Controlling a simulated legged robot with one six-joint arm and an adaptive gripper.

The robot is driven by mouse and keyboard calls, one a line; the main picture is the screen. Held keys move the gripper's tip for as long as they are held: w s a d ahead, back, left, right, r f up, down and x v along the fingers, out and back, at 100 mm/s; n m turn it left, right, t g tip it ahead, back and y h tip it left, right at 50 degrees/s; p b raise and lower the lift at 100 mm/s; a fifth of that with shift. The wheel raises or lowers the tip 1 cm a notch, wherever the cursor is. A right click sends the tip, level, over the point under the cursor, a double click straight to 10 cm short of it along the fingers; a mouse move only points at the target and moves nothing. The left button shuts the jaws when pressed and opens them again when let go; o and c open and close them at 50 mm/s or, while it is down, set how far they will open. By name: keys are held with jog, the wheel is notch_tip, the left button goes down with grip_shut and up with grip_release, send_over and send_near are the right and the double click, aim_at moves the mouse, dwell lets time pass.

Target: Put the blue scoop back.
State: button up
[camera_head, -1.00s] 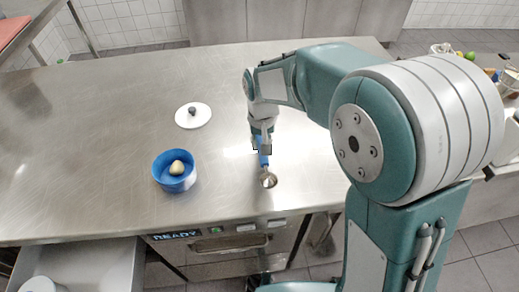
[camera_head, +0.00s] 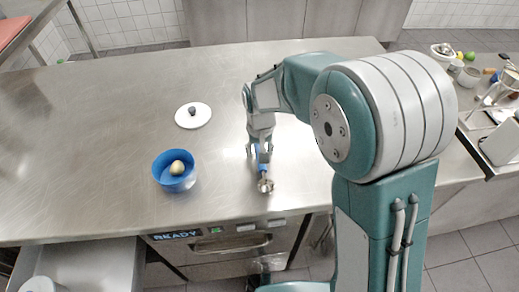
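The scoop (camera_head: 265,185) has a blue handle and a round metal bowl. It is near the front edge of the steel counter, bowl towards the front. My gripper (camera_head: 259,151) is just above and behind it, with its fingers spread to either side of the blue handle. The gripper looks open, with the upper part of the handle between the fingers and partly hidden by them. I cannot tell whether a finger still touches the handle.
A blue bowl (camera_head: 163,177) with a pale round ball (camera_head: 177,168) in it stands left of the scoop. A white lid (camera_head: 193,122) with a dark knob lies behind it. An open drawer (camera_head: 95,268) is at front left. Cups and a rack (camera_head: 500,142) stand at right.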

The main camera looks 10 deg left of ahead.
jog(key=shift+r, duration=0.1)
notch_tip(320, 180, up, 12)
dwell(0.4)
jog(key=s+d+r+m+t, duration=0.1)
jog(key=s+d+r+t, duration=0.1)
jog(key=s+d+r, duration=0.35)
jog(key=s+d+r+m+t, duration=0.1)
jog(key=s+d+r, duration=0.15)
jog(key=d, duration=0.55)
jog(key=s+d+f+t, duration=0.1)
jog(key=s+d, duration=0.2)
jog(key=s, duration=0.2)
jog(key=s+d+f+m+t, duration=0.1)
jog(key=s+d, duration=0.3)
jog(key=s, duration=0.2)
jog(key=shift+s+t, duration=0.25)
jog(key=shift+t, duration=0.05)
jog(key=shift+d, duration=0.1)
jog(key=shift+c, duration=0.6)
